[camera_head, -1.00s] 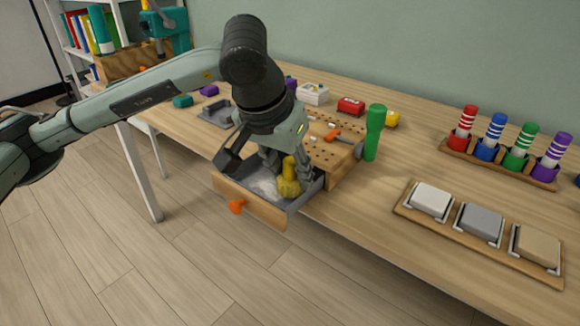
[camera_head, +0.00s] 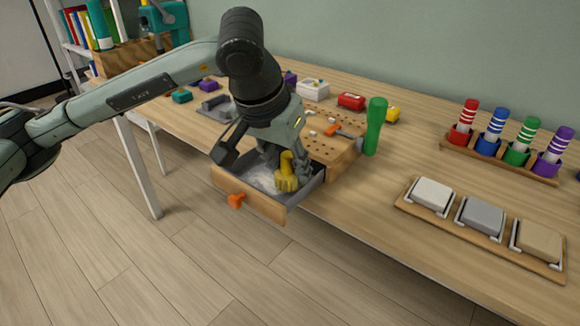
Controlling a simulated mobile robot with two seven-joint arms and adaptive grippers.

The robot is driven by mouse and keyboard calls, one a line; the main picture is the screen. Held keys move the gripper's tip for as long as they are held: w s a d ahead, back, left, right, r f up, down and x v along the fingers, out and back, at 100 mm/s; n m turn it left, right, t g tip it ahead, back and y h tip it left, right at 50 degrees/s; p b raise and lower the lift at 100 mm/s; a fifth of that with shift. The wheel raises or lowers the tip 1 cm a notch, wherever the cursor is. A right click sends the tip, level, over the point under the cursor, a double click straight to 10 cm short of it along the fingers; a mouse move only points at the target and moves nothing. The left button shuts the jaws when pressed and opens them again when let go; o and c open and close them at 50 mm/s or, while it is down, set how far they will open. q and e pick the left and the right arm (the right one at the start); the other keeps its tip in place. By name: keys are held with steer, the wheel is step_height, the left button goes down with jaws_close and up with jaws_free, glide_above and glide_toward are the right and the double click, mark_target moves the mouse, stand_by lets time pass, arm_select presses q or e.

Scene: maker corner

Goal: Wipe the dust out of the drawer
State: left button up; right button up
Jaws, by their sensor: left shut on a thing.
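The drawer (camera_head: 251,196) stands pulled out from the front of the wooden pegboard box (camera_head: 335,152), with an orange knob on its front. Pale dust (camera_head: 262,178) shows on the grey drawer floor, mostly left of the yellow tool. My left gripper (camera_head: 287,172) points down into the drawer and is shut on the handle of a yellow wiping tool (camera_head: 287,183). The tool is upright, low in the drawer near its right side. Its underside is hidden, so I cannot tell whether it touches the floor. My right gripper is not in view.
A green handle (camera_head: 375,127) stands upright right of the box. A rack of coloured cylinders (camera_head: 494,155) and a board with three blocks (camera_head: 478,242) lie on the right of the table. Small coloured boxes stand behind. The table middle is clear.

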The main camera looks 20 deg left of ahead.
mark_target(269, 171)
arm_select(q)
steer(key=shift+w+a+f+b, duration=0.1)
steer(key=shift+w+a+b, duration=0.1)
steer(key=shift+a+b, duration=0.25)
steer(key=shift+w+a+b, duration=0.2)
steer(key=shift+a+b, duration=0.05)
steer(key=shift+a, duration=0.4)
steer(key=shift+w+a, duration=0.1)
steer(key=shift+a, duration=0.15)
steer(key=shift+w+a+f+b, duration=0.1)
steer(key=shift+w+a+b, duration=0.15)
steer(key=shift+a+b, duration=0.45)
steer(key=shift+w+a+b, duration=0.3)
steer(key=shift+w+a, duration=0.05)
steer(key=shift+a, duration=0.5)
